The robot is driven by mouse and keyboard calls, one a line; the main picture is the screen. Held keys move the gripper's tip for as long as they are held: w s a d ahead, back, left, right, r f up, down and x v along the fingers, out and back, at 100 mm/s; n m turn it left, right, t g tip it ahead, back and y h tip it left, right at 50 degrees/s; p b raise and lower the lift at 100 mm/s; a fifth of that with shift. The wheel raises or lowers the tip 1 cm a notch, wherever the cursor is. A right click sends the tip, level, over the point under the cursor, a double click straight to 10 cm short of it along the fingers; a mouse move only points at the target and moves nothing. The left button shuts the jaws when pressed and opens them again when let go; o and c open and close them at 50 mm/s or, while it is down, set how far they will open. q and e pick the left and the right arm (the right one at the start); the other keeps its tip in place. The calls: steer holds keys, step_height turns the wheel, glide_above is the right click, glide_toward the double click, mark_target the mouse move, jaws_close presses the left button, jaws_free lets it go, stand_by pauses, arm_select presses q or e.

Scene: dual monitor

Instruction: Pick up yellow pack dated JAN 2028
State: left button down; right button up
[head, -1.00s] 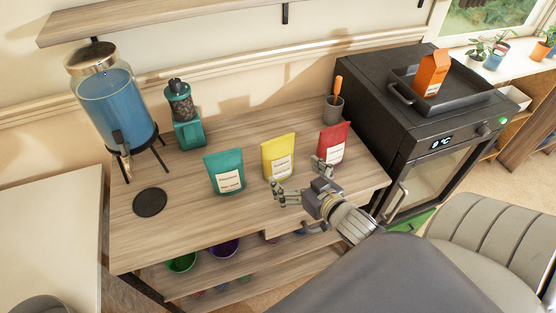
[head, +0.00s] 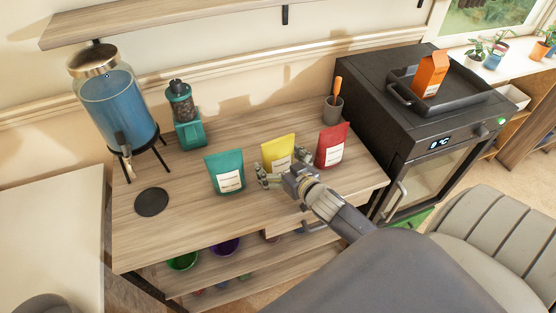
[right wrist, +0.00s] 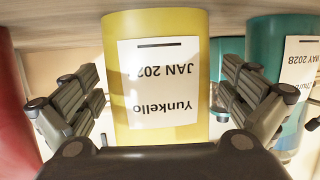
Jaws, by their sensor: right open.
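The yellow pack (head: 278,148) stands upright on the wooden table between a teal pack and a red pack. In the right wrist view the yellow pack (right wrist: 155,25) is close, its white label upside down, reading "Yunkello" and "JAN 202", with the last digit not clear. My right gripper (head: 281,168) is open in front of it. In the right wrist view its fingers stand on either side of the pack, apart from it as far as I can tell. In the head view the gripper hides the pack's lower part. My left gripper is not in view.
The teal pack (head: 225,172) stands to the left; its label reads "MAY 2028" in the right wrist view. The red pack (head: 332,144) is close on the right. A grinder (head: 184,115), a blue drink dispenser (head: 118,108) and a dark cup (head: 333,109) stand around.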

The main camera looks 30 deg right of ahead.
steer(key=c, duration=1.1)
